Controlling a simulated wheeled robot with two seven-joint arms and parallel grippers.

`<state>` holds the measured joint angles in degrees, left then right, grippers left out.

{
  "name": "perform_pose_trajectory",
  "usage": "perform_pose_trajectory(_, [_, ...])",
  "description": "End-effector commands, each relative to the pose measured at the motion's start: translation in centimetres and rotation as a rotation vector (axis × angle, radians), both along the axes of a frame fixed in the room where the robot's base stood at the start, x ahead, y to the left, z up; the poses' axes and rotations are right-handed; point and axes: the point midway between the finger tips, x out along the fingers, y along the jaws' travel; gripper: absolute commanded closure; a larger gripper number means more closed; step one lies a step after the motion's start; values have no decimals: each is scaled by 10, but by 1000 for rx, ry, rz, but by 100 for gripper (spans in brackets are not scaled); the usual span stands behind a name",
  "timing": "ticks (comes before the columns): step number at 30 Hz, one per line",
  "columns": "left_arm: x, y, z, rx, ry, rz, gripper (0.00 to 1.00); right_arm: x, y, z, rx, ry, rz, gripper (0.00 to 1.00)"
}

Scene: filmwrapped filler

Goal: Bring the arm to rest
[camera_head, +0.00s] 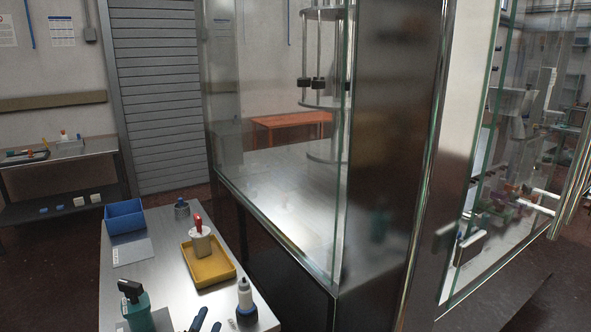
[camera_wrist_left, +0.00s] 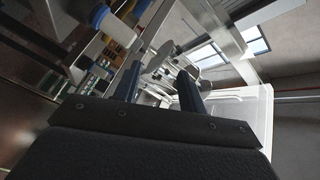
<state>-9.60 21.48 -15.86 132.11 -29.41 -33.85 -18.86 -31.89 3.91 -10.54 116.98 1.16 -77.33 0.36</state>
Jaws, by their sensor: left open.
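My left gripper (camera_head: 207,322) shows at the bottom edge of the head view, over the front of the steel side table (camera_head: 150,283). Only its dark blue fingertips are in that frame. In the left wrist view its two fingers (camera_wrist_left: 161,88) stand apart, with no object gripped between them. The rest of the left arm is out of the head view. My right gripper is not in view.
The table holds a blue bin (camera_head: 124,217), a yellow tray (camera_head: 209,266) with a white red-topped container (camera_head: 200,241), a teal spray bottle (camera_head: 136,308) and a white-and-dark bottle (camera_head: 245,300) near the gripper. A glass-walled machine (camera_head: 285,215) stands close on the right.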

Motion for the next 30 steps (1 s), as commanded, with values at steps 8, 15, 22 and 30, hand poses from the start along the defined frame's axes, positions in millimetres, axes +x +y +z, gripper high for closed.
perform_pose_trajectory(8, [-97, 25, -117, -406, 539, 266, 59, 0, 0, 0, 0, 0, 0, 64])
perform_pose_trajectory(15, [-180, 23, -172, -602, 868, 431, 59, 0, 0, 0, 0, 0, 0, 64])
perform_pose_trajectory(22, [-234, 17, -194, -695, 1055, 523, 59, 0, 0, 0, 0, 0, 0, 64])
perform_pose_trajectory(30, [-283, 10, -206, -764, 1219, 604, 59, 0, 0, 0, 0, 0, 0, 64])
